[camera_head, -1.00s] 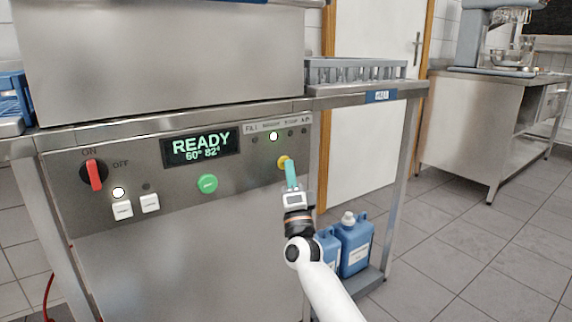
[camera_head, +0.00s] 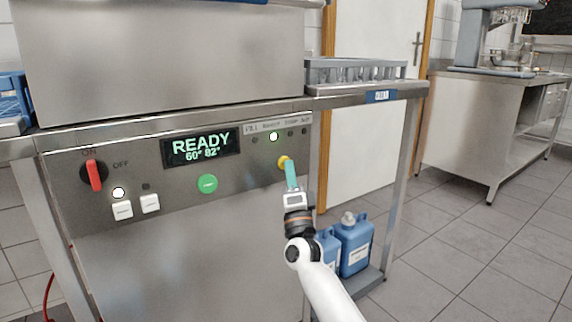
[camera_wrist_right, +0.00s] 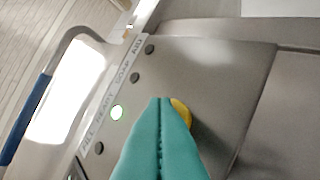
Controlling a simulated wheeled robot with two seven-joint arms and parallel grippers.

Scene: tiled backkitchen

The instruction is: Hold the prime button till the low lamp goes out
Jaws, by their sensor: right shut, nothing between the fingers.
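A yellow button (camera_head: 284,161) sits on the steel machine front, below the lamp row, and is probably the prime button; no label on it is readable. My right gripper (camera_head: 290,164) has its teal fingers closed together at the button, with nothing between them. In the wrist view the fingertips (camera_wrist_right: 160,99) overlap the yellow button (camera_wrist_right: 182,112) and partly hide it; I cannot tell whether they press it. In the lamp row, the second lamp (camera_head: 273,136) glows white-green, also in the wrist view (camera_wrist_right: 117,112). The SOAP lamp (camera_wrist_right: 135,78) and the AID lamp (camera_wrist_right: 150,49) are dark. My left gripper is not in view.
The display (camera_head: 200,147) reads READY, 60° 82°. Blue canisters (camera_head: 355,245) stand on a low shelf at right, near my right arm. The floor further right is clear.

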